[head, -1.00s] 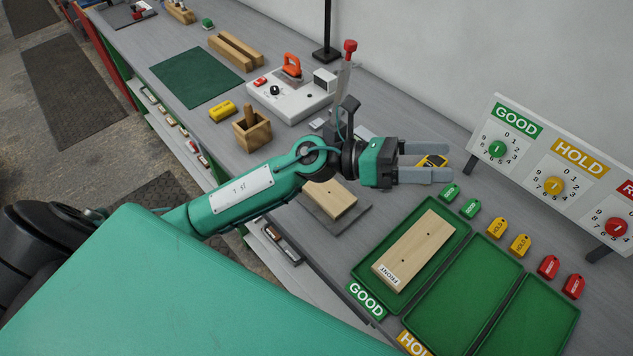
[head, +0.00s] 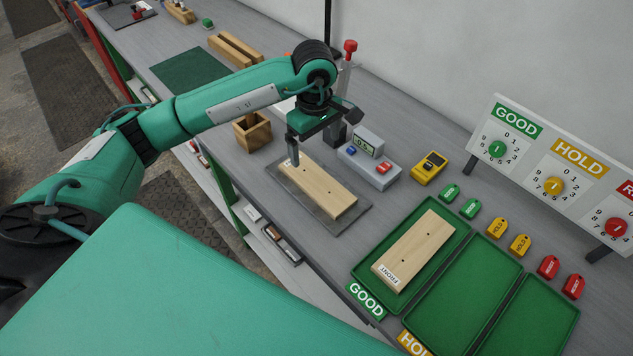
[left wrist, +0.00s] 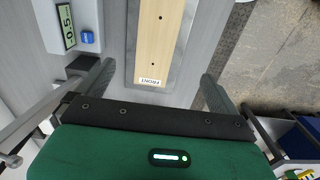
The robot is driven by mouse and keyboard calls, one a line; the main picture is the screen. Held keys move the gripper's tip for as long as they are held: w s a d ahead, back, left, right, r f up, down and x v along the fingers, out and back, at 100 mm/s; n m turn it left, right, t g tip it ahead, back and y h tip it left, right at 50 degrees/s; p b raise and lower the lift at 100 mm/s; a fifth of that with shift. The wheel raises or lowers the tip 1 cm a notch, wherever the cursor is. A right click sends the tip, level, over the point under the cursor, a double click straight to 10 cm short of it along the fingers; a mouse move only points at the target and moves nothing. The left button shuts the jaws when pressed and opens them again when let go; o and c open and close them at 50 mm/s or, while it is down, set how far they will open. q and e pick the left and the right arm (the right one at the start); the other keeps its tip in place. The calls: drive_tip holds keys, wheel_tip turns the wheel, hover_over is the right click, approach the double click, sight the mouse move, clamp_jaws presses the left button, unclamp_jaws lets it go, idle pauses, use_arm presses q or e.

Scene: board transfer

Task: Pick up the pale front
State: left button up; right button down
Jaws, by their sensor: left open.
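A pale wooden board (head: 318,187) lies flat on a dark grey plate (head: 343,222). In the left wrist view this board (left wrist: 160,40) shows two small dark holes and a FRONT label at its near end. My left gripper (head: 315,146) is open and points down above the far-left end of this board. In the left wrist view its fingers stand apart, one on each side of the board, without visible contact. A second pale board (head: 418,248), also labelled FRONT, lies in the green GOOD tray (head: 452,213). My right gripper is not in view.
A grey display unit (head: 378,172) with blue and red buttons stands behind the plate. A yellow device (head: 428,168) and coloured tags are to its right. A wooden box (head: 252,132) stands left of the gripper. Two more green trays (head: 470,290) look empty.

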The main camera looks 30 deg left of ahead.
use_arm(q)
drive_tip(key=p, duration=0.3)
hover_over(318, 182)
drive_tip(key=f, duration=0.8)
drive_tip(key=shift+s+a+f, duration=0.15)
drive_tip(key=shift+s+a, duration=0.05)
drive_tip(key=shift+s, duration=0.2)
drive_tip(key=f+p, duration=0.2)
drive_tip(key=f, duration=0.1)
drive_tip(key=f+p, duration=0.1)
drive_tip(key=shift+w+d+f, duration=0.15)
drive_tip(key=shift+w+d, duration=0.05)
drive_tip(key=shift+w, duration=0.15)
drive_tip(key=shift+f, duration=0.55)
drive_tip(key=c, duration=1.2)
drive_tip(key=shift+o, duration=0.2)
drive_tip(key=shift+r, duration=0.15)
